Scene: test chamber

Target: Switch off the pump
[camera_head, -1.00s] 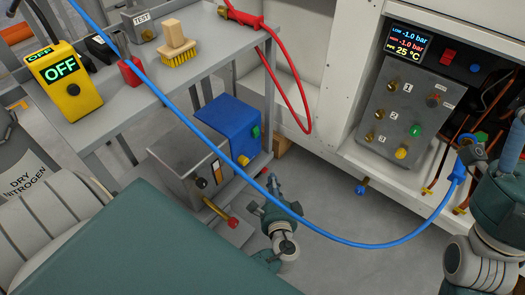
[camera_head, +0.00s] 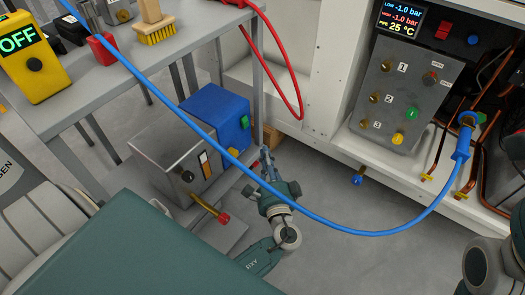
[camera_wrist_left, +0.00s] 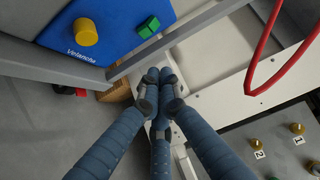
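The pump is a blue box (camera_head: 217,116) joined to a grey metal box (camera_head: 172,160), low beside the bench. A green switch (camera_head: 245,122) sits on the blue box's right side. In the left wrist view the blue box (camera_wrist_left: 125,22) shows a yellow knob (camera_wrist_left: 86,32), the label "Velancha" and the green switch (camera_wrist_left: 148,27). My left gripper (camera_head: 266,158) is just right of and below the switch, apart from it. In the wrist view its fingertips (camera_wrist_left: 158,74) are together with nothing seen between them. Part of my right arm shows at the right edge; its gripper is out of view.
A blue hose (camera_head: 330,228) crosses in front of the pump to a fitting on the copper pipes. A red hose (camera_head: 290,85) hangs behind. The bench (camera_head: 85,95) holds a yellow device (camera_head: 32,62) reading OFF. A control panel (camera_head: 402,95) is at right. Floor right of my left gripper is clear.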

